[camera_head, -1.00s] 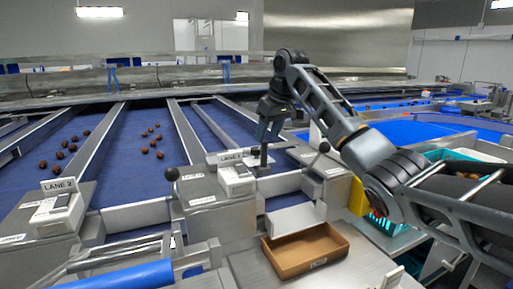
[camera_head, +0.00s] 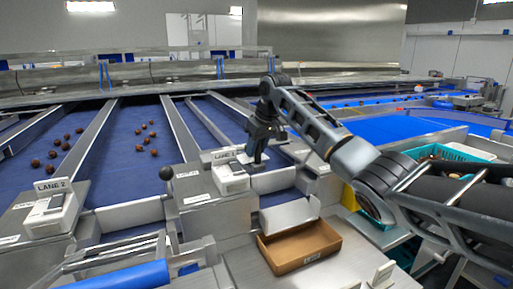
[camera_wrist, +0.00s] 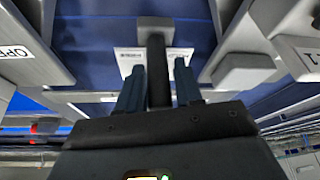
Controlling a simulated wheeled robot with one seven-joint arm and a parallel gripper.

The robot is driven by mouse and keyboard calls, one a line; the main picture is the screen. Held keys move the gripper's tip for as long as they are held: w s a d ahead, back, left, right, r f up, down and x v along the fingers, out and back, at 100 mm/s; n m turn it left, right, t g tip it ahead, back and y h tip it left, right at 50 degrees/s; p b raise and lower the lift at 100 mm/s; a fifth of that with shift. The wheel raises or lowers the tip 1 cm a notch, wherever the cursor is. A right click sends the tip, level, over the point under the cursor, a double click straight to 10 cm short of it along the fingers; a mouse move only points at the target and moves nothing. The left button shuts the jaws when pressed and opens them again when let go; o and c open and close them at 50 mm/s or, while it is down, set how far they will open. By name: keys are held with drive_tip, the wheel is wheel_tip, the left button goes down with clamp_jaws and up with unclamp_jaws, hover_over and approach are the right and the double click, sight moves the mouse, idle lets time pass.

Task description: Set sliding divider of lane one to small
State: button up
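The lane one divider shows as a dark upright handle (camera_wrist: 158,70) on a pale plate with a printed label (camera_wrist: 128,62). In the head view it stands just right of the lane one box (camera_head: 230,178), largely hidden by my gripper (camera_head: 259,148). In the wrist view my gripper (camera_wrist: 158,88) has one finger on each side of the handle. A narrow gap shows beside the handle, so the fingers look open around it. The divider's size marking cannot be read.
A brown open tray (camera_head: 300,247) stands in front of lane one. The lane two box (camera_head: 50,212) and a black ball knob (camera_head: 166,173) are to the left. Several dates (camera_head: 147,138) lie on the blue lanes. A teal crate (camera_head: 440,153) stands at right.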

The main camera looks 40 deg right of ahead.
clamp_jaws()
drive_tip(key=s+d+p, duration=0.1)
drive_tip(key=s+d, duration=0.1)
drive_tip(key=d, duration=0.5)
drive_tip(key=shift+p, duration=0.3)
drive_tip(key=shift+d, duration=0.1)
drive_tip(key=shift+o, duration=1.4)
unclamp_jaws()
drive_tip(key=b+v, duration=0.1)
drive_tip(key=v, duration=0.6)
drive_tip(key=shift+s+r, duration=0.2)
drive_tip(key=shift+r, duration=0.15)
